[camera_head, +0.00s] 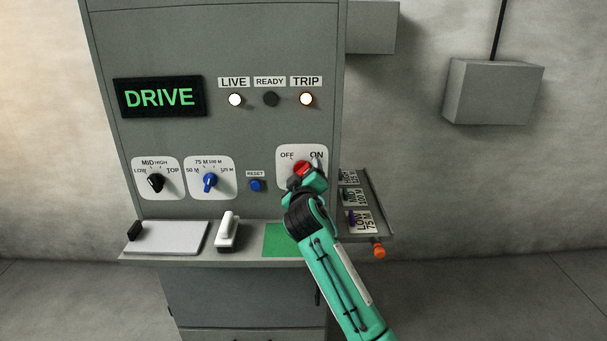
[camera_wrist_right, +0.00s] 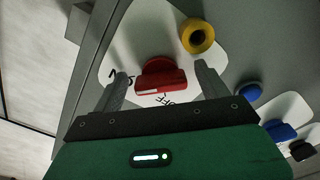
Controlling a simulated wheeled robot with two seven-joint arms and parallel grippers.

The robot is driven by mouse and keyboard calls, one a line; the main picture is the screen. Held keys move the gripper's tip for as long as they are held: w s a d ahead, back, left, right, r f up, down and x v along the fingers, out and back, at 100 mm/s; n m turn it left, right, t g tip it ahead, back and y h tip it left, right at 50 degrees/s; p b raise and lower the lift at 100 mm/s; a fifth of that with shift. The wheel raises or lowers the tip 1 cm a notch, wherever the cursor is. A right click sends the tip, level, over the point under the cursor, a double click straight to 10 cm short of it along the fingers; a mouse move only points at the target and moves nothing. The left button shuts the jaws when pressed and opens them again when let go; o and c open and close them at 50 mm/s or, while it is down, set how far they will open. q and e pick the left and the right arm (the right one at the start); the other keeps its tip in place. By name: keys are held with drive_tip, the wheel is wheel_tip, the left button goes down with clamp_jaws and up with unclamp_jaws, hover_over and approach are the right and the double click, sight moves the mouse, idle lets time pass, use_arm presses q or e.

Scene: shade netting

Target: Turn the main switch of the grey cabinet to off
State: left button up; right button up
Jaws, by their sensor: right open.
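The grey cabinet (camera_head: 222,50) stands in front of me. Its main switch is a red knob (camera_head: 301,168) on a white plate marked OFF at left and ON at right. My right gripper (camera_head: 309,171) is at the plate and partly covers the knob. In the right wrist view the red knob (camera_wrist_right: 160,76) lies between the two open fingers of the right gripper (camera_wrist_right: 163,80), with gaps visible on both sides. I cannot tell surely which label the knob points to. A yellow ring-shaped part (camera_wrist_right: 197,36) sits on the same plate. My left gripper is not in view.
The LIVE lamp (camera_head: 235,100) and TRIP lamp (camera_head: 306,99) are lit; the READY lamp (camera_head: 271,99) is dark. A display (camera_head: 160,97) reads DRIVE. Left of the switch are a blue reset button (camera_head: 256,186), a blue knob (camera_head: 210,182) and a black knob (camera_head: 156,183). A shelf (camera_head: 250,258) juts out below.

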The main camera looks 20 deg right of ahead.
drive_tip(key=c, duration=1)
drive_tip(key=n+p, duration=0.4)
drive_tip(key=shift+d+r, duration=0.1)
drive_tip(key=shift+r, duration=0.2)
drive_tip(key=n+p, duration=0.5)
drive_tip(key=shift+r, duration=0.1)
drive_tip(key=n+p, duration=0.4)
drive_tip(key=n, duration=0.1)
drive_tip(key=shift+n, duration=0.4)
drive_tip(key=shift+n+p, duration=1.3)
drive_tip(key=shift+n, duration=0.2)
